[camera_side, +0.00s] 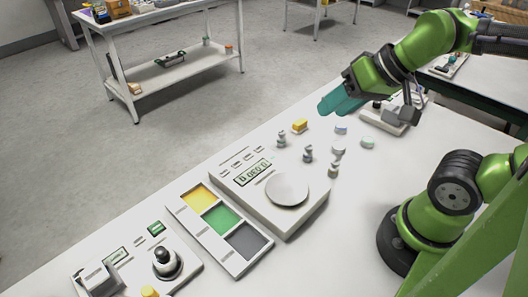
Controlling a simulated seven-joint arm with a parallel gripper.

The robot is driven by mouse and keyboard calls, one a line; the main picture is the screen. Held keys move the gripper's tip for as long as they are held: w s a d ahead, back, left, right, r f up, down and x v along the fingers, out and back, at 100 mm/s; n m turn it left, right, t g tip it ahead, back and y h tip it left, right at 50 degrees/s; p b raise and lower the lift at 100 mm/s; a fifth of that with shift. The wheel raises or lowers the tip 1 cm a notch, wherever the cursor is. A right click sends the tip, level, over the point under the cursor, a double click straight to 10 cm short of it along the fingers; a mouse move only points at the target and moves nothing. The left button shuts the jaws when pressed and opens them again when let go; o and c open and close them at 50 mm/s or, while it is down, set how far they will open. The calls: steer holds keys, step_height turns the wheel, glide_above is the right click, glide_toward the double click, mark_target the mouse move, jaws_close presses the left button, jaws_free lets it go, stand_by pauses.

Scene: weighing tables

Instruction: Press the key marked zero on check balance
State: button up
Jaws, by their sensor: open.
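The balance (254,201) is a light grey box with a round pan (286,189) and a lit display (252,173) on the white table. A row of small keys (242,159) lies along its far edge; their markings are too small to read. The pan looks empty. My gripper (338,104) has teal fingers and hangs above the table, up and to the right of the balance and apart from it. The gap between the fingers is hard to see from this side.
Several small weights (308,154), a yellow block (299,125) and pale discs (367,142) stand between balance and gripper. A tray with yellow, green and grey panels (257,266) lies left of the balance. Another device (386,122) sits under my wrist.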

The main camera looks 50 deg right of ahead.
jaws_close()
stand_by(1.7)
